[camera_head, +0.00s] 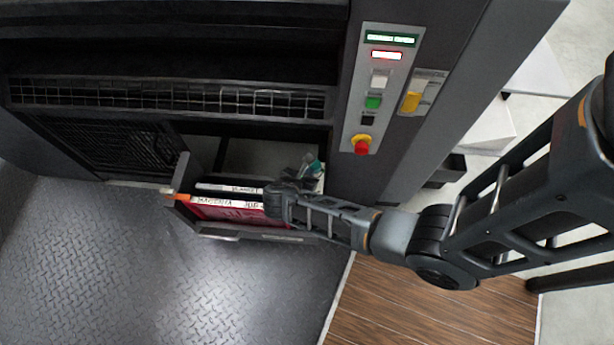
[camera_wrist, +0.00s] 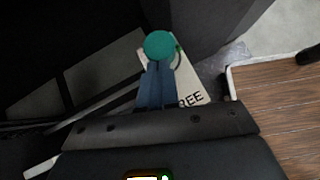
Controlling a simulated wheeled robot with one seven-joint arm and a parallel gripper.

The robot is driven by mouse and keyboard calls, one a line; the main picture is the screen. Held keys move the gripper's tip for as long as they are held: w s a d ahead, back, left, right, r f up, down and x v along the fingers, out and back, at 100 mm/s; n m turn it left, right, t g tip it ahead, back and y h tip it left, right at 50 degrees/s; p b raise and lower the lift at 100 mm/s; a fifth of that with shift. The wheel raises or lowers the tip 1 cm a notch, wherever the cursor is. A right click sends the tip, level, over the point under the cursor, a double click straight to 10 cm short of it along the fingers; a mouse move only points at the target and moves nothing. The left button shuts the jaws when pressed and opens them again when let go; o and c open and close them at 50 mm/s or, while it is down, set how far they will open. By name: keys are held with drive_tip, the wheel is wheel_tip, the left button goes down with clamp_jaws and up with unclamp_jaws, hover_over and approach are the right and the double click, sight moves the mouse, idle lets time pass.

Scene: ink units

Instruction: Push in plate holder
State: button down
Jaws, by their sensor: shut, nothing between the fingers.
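The plate holder (camera_head: 180,180) is a dark drawer-like frame pulled out from the machine's lower opening. It carries a red plate and white-edged labels, one reading like "MAGENTA". My gripper (camera_head: 306,172) is over the holder's right end, beside the machine's column, partly hidden by my wrist. In the wrist view my gripper (camera_wrist: 158,70) has its blue fingers together and empty. A round teal knob (camera_wrist: 160,44) shows right at the fingertips; I cannot tell if they touch. A white label (camera_wrist: 192,92) with the letters "REE" lies behind the fingers.
A control panel (camera_head: 382,85) with several buttons and a red-yellow emergency stop is on the column (camera_head: 440,90). Metal tread floor (camera_head: 120,270) is clear in front of the holder. Wooden floor (camera_head: 420,310) lies at right below my arm.

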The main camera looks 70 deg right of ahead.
drive_tip(key=w+d+b, duration=0.1)
drive_tip(key=w+d, duration=0.2)
drive_tip(key=d, duration=0.9)
drive_tip(key=shift+w, duration=0.4)
drive_tip(key=shift+a, duration=0.15)
